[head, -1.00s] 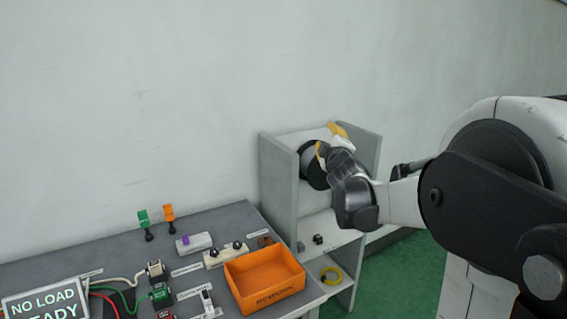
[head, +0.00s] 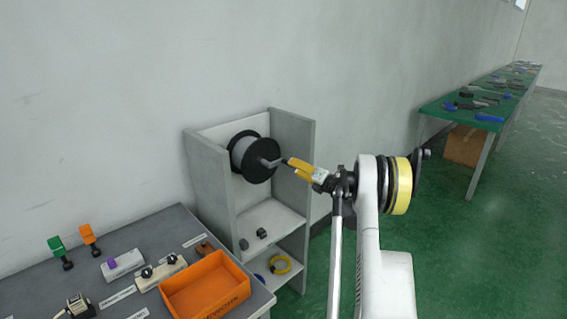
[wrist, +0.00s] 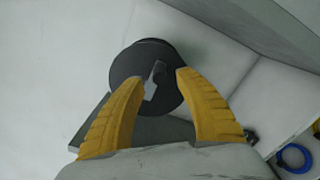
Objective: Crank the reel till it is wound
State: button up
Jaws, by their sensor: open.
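The reel (head: 245,156) is a grey drum with black end discs, mounted in the upper part of a grey cabinet. A grey crank handle (head: 271,162) sticks out from its front disc toward the right. In the wrist view the reel's black disc (wrist: 125,72) faces me, with the crank (wrist: 152,84) between and just beyond my fingertips. My gripper (head: 293,163) has yellow fingers and is at the crank's outer end. In the wrist view my gripper (wrist: 147,78) is open, with a finger on each side of the crank. I cannot tell whether either finger touches it.
The cabinet (head: 217,175) has side walls close around the reel. An orange bin (head: 205,290) sits on the grey bench at left. A green table (head: 470,110) stands far right.

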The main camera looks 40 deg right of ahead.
aim_at(283, 161)
jog(key=w, duration=0.2)
jog(key=w+b, duration=0.1)
jog(key=w, duration=0.2)
jog(key=w+b, duration=0.1)
jog(key=w, duration=0.1)
jog(key=shift+w+a, duration=0.25)
grip_shut()
